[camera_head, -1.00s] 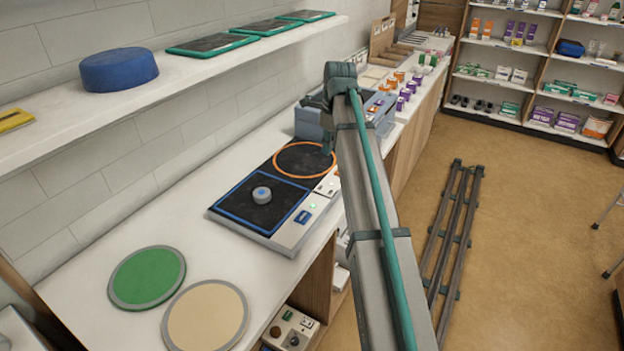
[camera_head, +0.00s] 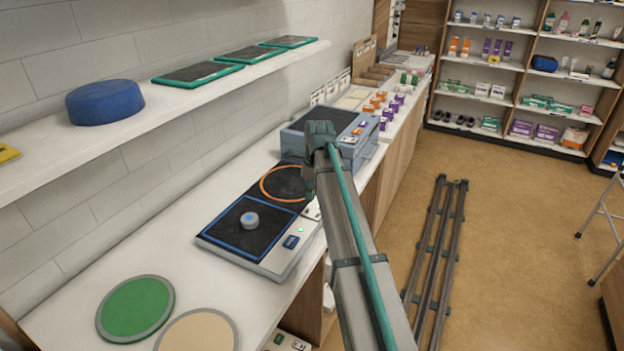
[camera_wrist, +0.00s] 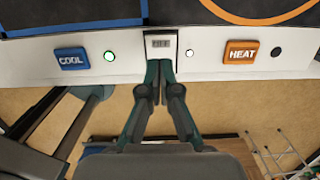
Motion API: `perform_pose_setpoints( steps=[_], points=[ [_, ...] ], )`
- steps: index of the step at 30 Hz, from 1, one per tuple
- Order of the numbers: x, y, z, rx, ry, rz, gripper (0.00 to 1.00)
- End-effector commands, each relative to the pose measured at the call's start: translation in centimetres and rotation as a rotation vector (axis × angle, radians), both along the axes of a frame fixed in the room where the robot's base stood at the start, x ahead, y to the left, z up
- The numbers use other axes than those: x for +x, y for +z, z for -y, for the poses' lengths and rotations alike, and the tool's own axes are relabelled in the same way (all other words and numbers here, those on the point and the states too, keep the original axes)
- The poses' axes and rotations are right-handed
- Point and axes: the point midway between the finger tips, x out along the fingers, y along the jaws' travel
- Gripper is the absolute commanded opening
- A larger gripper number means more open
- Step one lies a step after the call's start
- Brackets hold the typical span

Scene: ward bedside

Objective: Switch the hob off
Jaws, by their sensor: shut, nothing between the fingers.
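The hob unit (camera_head: 262,262) lies on the white counter, with a blue-framed square pad and an orange-ringed round pad. In the wrist view its front strip (camera_wrist: 28,66) carries a blue COOL button (camera_wrist: 71,58) beside a lit green light (camera_wrist: 109,56). A small display (camera_wrist: 160,43) sits in the middle. An orange HEAT button (camera_wrist: 240,52) is at right, between a pale light (camera_wrist: 190,53) and a dark round spot (camera_wrist: 276,52). My gripper (camera_wrist: 160,68) is shut and empty, its tips just below the display. Contact cannot be told. In the head view my arm hides the hob's right part.
A grey, blue-topped puck (camera_head: 249,219) sits on the blue-framed pad. A green disc (camera_head: 135,309) and a beige disc (camera_head: 198,332) lie nearer. A grey-blue box (camera_head: 362,148) stands beyond the hob. A shelf (camera_head: 215,85) overhangs the counter.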

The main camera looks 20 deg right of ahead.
Motion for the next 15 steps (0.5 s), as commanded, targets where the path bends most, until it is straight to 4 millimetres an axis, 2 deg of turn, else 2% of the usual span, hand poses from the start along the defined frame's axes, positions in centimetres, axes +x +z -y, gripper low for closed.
perform_pose_setpoints(
  steps=[6,15],
  points=[
    [0.2,-3.0,-0.3,0.001,0.000,-0.002,0.00],
    [0.4,-5.0,-0.5,-0.001,0.001,0.001,0.00]
  ],
)
